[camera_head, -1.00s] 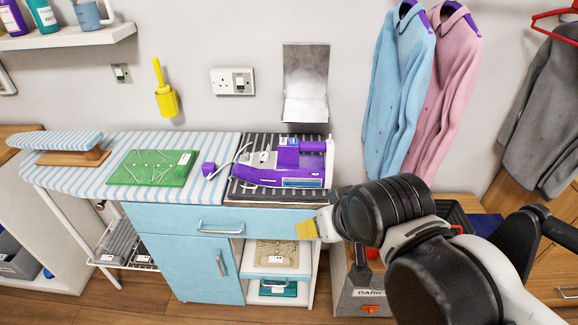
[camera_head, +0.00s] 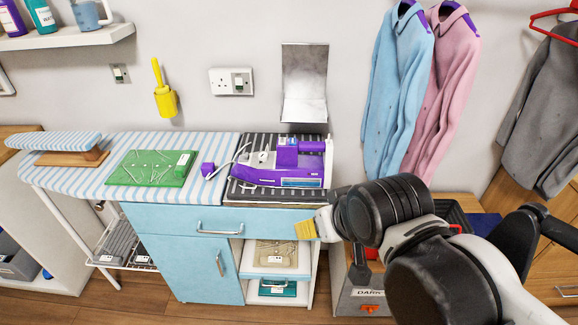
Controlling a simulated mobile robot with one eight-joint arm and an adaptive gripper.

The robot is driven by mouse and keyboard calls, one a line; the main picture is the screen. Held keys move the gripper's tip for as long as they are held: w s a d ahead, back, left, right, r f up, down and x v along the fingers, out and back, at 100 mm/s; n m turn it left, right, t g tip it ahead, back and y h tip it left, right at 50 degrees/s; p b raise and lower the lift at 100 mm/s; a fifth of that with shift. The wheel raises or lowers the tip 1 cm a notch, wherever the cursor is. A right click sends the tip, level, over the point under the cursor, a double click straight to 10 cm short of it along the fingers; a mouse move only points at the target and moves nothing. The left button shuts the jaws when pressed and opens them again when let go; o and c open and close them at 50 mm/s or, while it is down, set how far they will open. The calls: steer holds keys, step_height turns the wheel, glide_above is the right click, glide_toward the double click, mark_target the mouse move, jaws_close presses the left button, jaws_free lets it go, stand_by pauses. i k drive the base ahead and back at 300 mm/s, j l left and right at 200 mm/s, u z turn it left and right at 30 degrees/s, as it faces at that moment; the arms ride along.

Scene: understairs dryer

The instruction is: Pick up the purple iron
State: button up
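The purple iron (camera_head: 287,165) lies on a dark striped mat (camera_head: 275,195) at the right end of the ironing surface. Its handle is purple, and a pale cord runs left to a purple plug (camera_head: 207,169). My arm comes in from the lower right. What seems to be the end of my gripper (camera_head: 306,230) shows as a yellowish tip in front of the blue cabinet, below and to the right of the iron and apart from it. The rest of the gripper is hidden behind my arm, so I cannot tell whether it is open or shut.
A green board (camera_head: 152,168) with pins lies left of the iron on the striped ironing board (camera_head: 85,177). A metal holder (camera_head: 305,85) hangs on the wall above. Blue and pink shirts (camera_head: 398,90) hang at right. The blue cabinet (camera_head: 190,265) stands below.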

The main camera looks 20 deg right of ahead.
mark_target(284, 169)
steer(key=k+l, duration=0.1)
steer(key=l, duration=0.4)
steer(key=k+l, duration=0.1)
steer(key=l, duration=0.4)
steer(key=k+l, duration=0.1)
steer(key=l, duration=0.4)
